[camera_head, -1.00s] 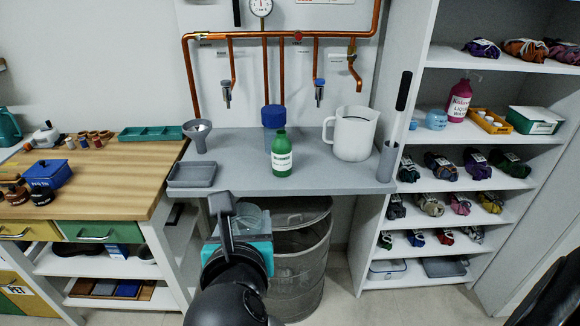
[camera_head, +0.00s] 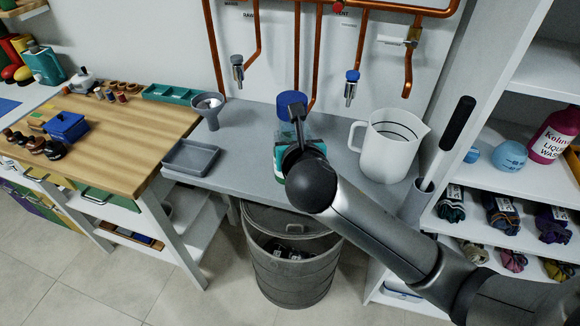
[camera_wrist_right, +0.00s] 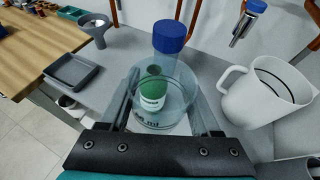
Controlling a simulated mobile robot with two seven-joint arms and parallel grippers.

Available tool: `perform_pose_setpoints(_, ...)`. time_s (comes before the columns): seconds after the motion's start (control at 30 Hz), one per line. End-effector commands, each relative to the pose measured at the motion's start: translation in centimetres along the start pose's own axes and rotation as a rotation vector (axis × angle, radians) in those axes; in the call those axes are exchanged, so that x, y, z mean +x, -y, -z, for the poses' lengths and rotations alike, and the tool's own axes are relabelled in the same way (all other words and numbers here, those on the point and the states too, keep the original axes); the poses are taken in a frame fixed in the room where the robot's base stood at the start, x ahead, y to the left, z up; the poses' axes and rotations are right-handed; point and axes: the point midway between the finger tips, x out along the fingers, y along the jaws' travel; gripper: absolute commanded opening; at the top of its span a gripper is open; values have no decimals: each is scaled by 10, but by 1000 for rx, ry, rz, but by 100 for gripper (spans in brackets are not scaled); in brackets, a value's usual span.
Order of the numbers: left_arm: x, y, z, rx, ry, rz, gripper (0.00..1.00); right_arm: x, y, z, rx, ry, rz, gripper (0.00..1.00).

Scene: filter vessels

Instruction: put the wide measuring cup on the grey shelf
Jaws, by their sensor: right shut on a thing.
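The wide measuring cup (camera_wrist_right: 177,106) is clear, with dark "ml" lettering, and sits upright between the fingers of my right gripper (camera_wrist_right: 162,103) in the right wrist view. The gripper is shut on it. In the head view my right gripper (camera_head: 296,138) is over the front of the grey shelf (camera_head: 245,150), and my own arm hides most of the cup. I cannot tell whether the cup's base touches the shelf. My left gripper is not in view.
A green bottle shows through the cup, near a blue-capped container (camera_wrist_right: 168,38). A white jug (camera_head: 392,147) stands to the right. A grey tray (camera_head: 190,158) and a funnel (camera_head: 209,108) stand to the left. A bin (camera_head: 290,270) is below the shelf.

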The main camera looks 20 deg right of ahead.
Motion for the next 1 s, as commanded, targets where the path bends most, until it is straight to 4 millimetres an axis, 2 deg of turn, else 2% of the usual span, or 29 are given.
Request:
perform_pose_setpoints(0.03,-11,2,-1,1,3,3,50,12,12,-10,-15,3,-1,7)
perform_pose_setpoints(0.2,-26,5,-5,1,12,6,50,48,49,-27,-9,2,-3,7)
perform_pose_setpoints(0.33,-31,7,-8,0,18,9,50,62,71,-35,2,0,8,7)
perform_pose_setpoints(0.43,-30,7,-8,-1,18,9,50,68,78,-32,7,-2,13,7)
perform_pose_setpoints(0.57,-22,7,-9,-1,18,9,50,79,78,-7,8,-7,14,7)
perform_pose_setpoints(0.9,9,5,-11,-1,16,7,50,114,78,79,8,-7,14,7)
perform_pose_setpoints(1.0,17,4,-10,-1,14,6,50,122,78,96,8,-4,14,7)
